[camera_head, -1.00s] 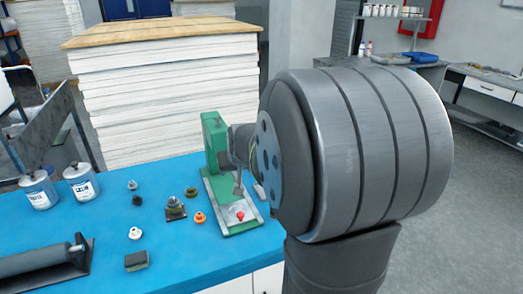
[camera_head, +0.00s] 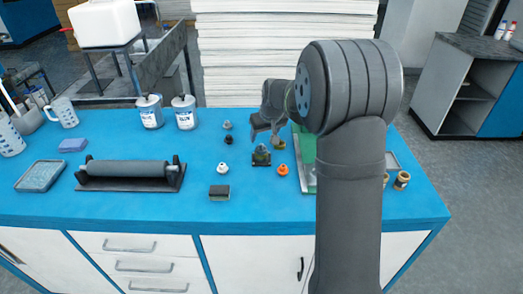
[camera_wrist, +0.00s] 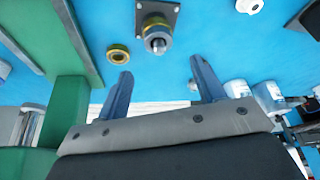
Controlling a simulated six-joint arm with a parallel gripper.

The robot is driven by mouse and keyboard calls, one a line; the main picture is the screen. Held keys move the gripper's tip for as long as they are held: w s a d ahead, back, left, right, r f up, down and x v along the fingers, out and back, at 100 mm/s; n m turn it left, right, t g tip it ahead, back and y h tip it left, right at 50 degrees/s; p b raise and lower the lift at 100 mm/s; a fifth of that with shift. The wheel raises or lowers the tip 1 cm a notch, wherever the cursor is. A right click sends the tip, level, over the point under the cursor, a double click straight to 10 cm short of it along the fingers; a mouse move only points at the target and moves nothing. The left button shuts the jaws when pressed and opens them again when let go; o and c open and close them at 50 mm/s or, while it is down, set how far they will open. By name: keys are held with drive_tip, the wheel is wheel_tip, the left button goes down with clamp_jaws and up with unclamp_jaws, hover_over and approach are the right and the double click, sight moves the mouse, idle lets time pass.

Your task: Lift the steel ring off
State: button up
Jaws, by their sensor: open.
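A small stand with a dark square base plate (camera_wrist: 170,8) and an upright post carries stacked parts. A grey steel piece (camera_wrist: 158,42) shows around or on the post's tip, with a brass-coloured band beside it. I cannot tell exactly where the steel ring ends. In the head view the stand (camera_head: 261,158) is on the blue bench. My gripper (camera_wrist: 160,68) is open and empty, its two fingers apart, pointing toward the stand without touching it. In the head view my gripper (camera_head: 264,136) hangs just above and behind the stand. A loose brass ring (camera_wrist: 118,54) lies beside the stand.
A green press (camera_head: 306,146) stands close to the right, partly hidden by my arm. An orange knob (camera_head: 283,170), a white knob (camera_head: 222,168) and a dark block (camera_head: 219,192) lie nearby. A roller (camera_head: 128,169) and two cans (camera_head: 184,113) are farther left.

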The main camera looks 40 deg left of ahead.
sight(262, 146)
drive_tip(key=shift+x, duration=1)
drive_tip(key=x, duration=0.4)
drive_tip(key=shift+d+f, duration=0.15)
drive_tip(key=shift+d, duration=0.1)
drive_tip(key=shift+w+a+f, duration=0.1)
drive_tip(key=shift+a+f, duration=0.1)
drive_tip(key=shift+f, duration=0.25)
drive_tip(key=shift+c, duration=0.2)
drive_tip(key=c, duration=1.1)
